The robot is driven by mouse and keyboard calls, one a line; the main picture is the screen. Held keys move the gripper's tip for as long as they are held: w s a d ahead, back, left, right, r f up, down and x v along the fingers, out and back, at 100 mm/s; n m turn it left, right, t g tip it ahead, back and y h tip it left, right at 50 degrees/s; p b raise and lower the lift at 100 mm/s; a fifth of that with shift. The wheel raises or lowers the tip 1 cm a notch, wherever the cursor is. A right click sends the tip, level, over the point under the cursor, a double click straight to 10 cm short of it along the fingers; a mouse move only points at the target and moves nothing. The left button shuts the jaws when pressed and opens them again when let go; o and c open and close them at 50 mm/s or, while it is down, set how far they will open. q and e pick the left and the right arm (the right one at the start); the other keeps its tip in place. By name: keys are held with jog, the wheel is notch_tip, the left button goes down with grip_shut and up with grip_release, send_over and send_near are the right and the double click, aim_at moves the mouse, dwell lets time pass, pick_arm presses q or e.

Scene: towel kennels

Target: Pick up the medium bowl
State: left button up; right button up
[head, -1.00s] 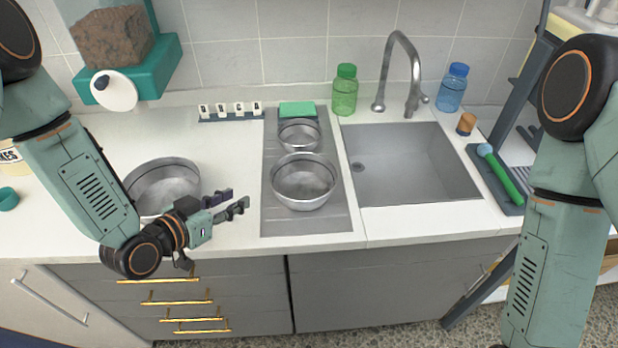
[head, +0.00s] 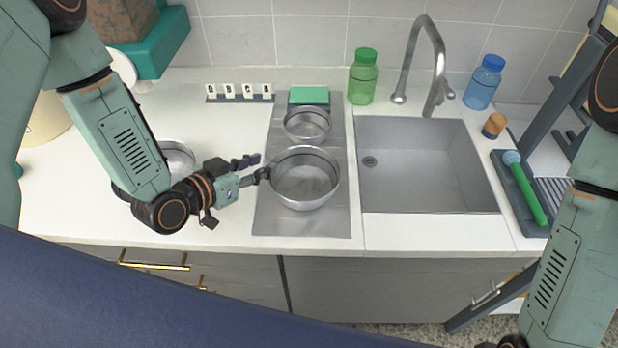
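The medium bowl (head: 304,182), round and metallic, sits upright on the grey drainboard left of the sink. A smaller metal bowl (head: 307,126) stands just behind it. A larger metal bowl (head: 178,158) is on the counter at left, mostly hidden behind my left arm. My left gripper (head: 257,168) is at the medium bowl's left rim, with its fingers apart and pointing right. The nearer fingertip overlaps the rim's edge in the picture; I cannot tell if it touches. Nothing is held. My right arm shows at the right edge, but its gripper is out of view.
The drainboard (head: 300,225) is clear in front of the bowl. A green sponge (head: 309,96) lies behind the small bowl. The empty sink (head: 430,170), a tall faucet (head: 430,70), a green bottle (head: 363,78) and a blue bottle (head: 484,84) are to the right.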

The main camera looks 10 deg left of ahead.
aim_at(274, 159)
pick_arm(q)
jog(key=shift+w+f, duration=0.4)
jog(key=shift+w, duration=0.05)
jog(key=x, duration=0.4)
jog(key=shift+w+d, duration=0.15)
jog(key=shift+d, duration=0.15)
jog(key=shift+w+d+f, duration=0.1)
jog(key=shift+w+f, duration=0.05)
jog(key=shift+w, duration=0.25)
jog(key=shift+s, duration=0.1)
jog(key=shift+c, duration=0.6)
grip_shut()
